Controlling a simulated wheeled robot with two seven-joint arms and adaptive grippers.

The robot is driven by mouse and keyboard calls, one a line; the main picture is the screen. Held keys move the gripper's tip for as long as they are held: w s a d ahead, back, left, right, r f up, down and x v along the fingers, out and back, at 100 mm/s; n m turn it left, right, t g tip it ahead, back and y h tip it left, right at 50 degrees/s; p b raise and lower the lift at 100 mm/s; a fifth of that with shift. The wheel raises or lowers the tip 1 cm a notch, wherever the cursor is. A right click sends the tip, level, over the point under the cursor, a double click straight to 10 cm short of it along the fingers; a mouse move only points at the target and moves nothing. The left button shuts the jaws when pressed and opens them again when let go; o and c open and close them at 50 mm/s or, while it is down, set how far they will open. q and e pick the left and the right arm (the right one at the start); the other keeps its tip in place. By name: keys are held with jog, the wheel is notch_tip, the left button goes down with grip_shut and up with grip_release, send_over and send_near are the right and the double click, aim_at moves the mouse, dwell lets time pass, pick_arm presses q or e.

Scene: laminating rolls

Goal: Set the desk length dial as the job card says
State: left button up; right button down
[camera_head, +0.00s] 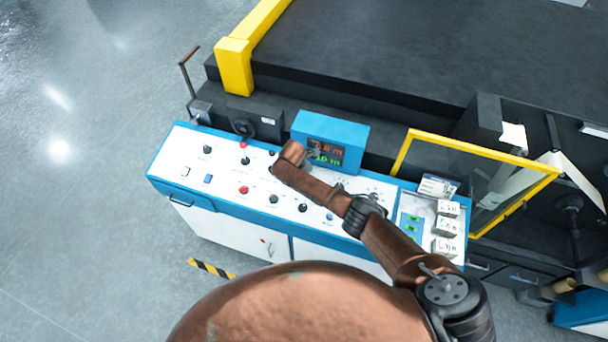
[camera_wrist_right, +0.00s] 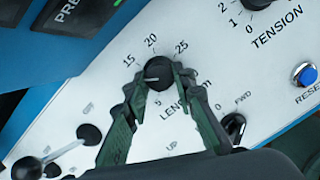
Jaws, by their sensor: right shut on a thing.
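The length dial (camera_wrist_right: 158,68) is a black knob on the white desk panel, with numbers around it; 15, 20, 25 and 5 are readable. Its pale mark points left, below the 15; the finger hides part of the scale. My right gripper (camera_wrist_right: 159,76) is shut on this dial from both sides. In the head view my right arm reaches across the control desk (camera_head: 170,150) and hides the dial. A blue display (camera_head: 330,128) shows a red and a green figure in metres, partly covered. A printed card (camera_head: 438,187) stands at the right; its text is unreadable. My left gripper is out of view.
The tension dial (camera_wrist_right: 257,3) and blue reset button (camera_wrist_right: 305,75) are beside the length dial. Black ball-ended levers (camera_wrist_right: 88,134) stand at the lower left. Labelled white blocks (camera_head: 446,227) sit on the desk's right end. A yellow-framed guard (camera_head: 405,150) rises behind it.

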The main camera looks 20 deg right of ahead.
jog(key=n, duration=0.5)
jog(key=shift+s+f+y, duration=0.1)
jog(key=shift+s+y, duration=0.05)
jog(key=shift+y, duration=0.15)
dwell(0.4)
jog(key=c, duration=1.6)
grip_release()
jog(key=shift+d, duration=0.1)
jog(key=v, duration=1.2)
jog(key=shift+s, duration=0.1)
